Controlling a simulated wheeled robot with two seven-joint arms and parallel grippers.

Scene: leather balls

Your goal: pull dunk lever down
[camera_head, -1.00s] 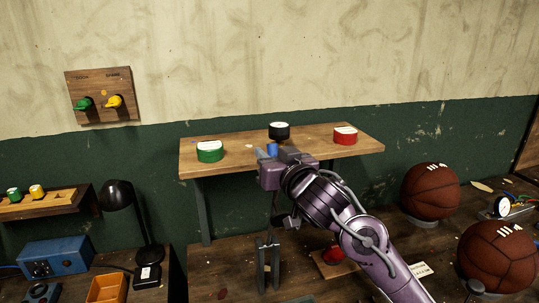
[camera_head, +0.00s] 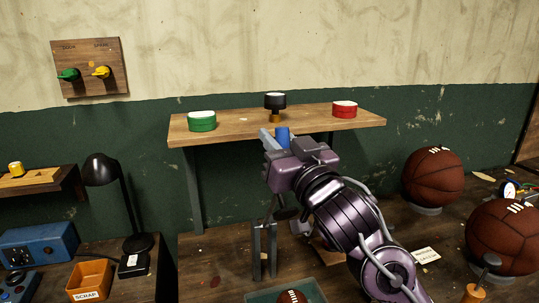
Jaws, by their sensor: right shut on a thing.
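My right gripper (camera_head: 276,142) is in front of the wall shelf's front edge, with its arm coming from the lower right. It is shut on the dunk lever, whose blue grip (camera_head: 283,135) stands up at the jaws. Most of the lever is hidden by the gripper. A grey two-post bracket (camera_head: 257,250) stands on the bench below, and a thin dark part runs from near it toward the gripper. My left gripper is not in view.
The shelf (camera_head: 240,124) carries a green disc (camera_head: 201,121), a black-topped piece (camera_head: 275,102) and a red disc (camera_head: 344,109). A lamp (camera_head: 101,169) and orange scrap bin (camera_head: 89,280) stand at left. A tray (camera_head: 310,292) holds a brown ball.

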